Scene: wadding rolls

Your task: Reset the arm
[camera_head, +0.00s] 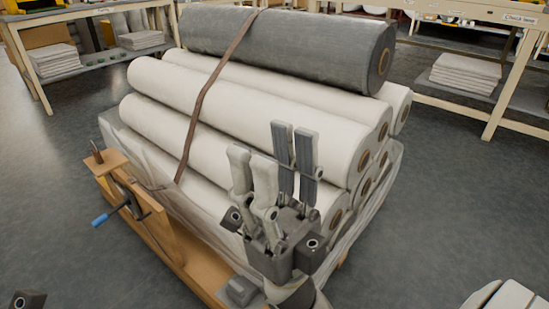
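My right gripper (266,150) rises from the bottom middle, fingers pointing up, in front of the stack of rolls. It is open: the ribbed inner faces of the far finger show, apart from the pale near finger. Nothing is held between the fingers. It overlaps the white rolls (230,105) in the picture; I see no clear contact. Of my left gripper only a small dark piece with a round bolt (28,299) shows in the bottom left corner; its fingers are out of frame.
A grey roll (290,45) lies on top of the white rolls, with a brown strap (208,85) across the stack. A wooden frame with a blue-handled crank (103,219) stands at left. Tables with folded white stacks (465,73) stand behind.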

